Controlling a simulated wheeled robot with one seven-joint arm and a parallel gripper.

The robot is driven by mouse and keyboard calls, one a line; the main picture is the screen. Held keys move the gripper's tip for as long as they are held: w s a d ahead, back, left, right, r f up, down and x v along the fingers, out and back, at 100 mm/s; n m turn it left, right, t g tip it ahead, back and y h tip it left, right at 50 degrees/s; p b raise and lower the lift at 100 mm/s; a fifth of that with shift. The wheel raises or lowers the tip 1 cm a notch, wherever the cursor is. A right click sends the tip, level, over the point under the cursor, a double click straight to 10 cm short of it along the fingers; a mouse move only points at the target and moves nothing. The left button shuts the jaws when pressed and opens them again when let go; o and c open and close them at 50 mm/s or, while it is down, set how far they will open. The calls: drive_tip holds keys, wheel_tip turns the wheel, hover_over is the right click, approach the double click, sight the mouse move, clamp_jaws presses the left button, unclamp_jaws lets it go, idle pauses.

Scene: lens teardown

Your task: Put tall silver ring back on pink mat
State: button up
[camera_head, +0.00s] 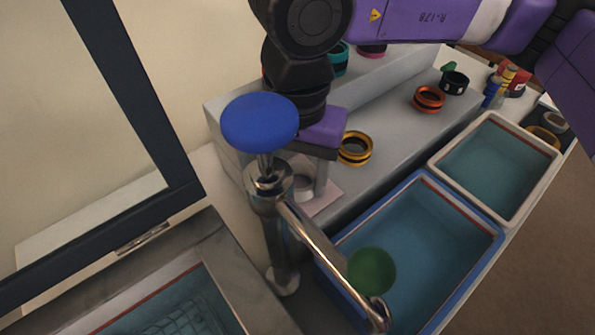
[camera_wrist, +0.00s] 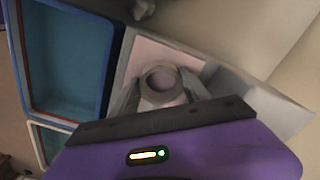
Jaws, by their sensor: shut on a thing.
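The tall silver ring (camera_head: 302,183) is partly hidden behind the tap in the head view. In the wrist view the silver ring (camera_wrist: 160,84) stands between my two fingers, its round opening facing the camera. My gripper (camera_head: 307,178) points down and is shut on the ring. It also shows in the wrist view (camera_wrist: 160,98) with a finger on each side of the ring. The pink mat (camera_head: 325,198) lies under the ring, and its bare part shows in the wrist view (camera_wrist: 160,53). I cannot tell whether the ring touches the mat.
A chrome tap (camera_head: 268,200) with a blue knob (camera_head: 260,122) stands close in front of my gripper. A yellow-black ring (camera_head: 355,148) and an orange ring (camera_head: 429,99) sit on the grey step. A blue-rimmed tub (camera_head: 480,245) and a white-rimmed tub (camera_head: 545,150) are to the right.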

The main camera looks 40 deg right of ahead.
drive_tip(key=o, duration=1.4)
drive_tip(key=shift+c, duration=0.2)
wheel_tip(320, 180, up, 12)
drive_tip(key=p, duration=0.1)
drive_tip(key=shift+r, duration=0.15)
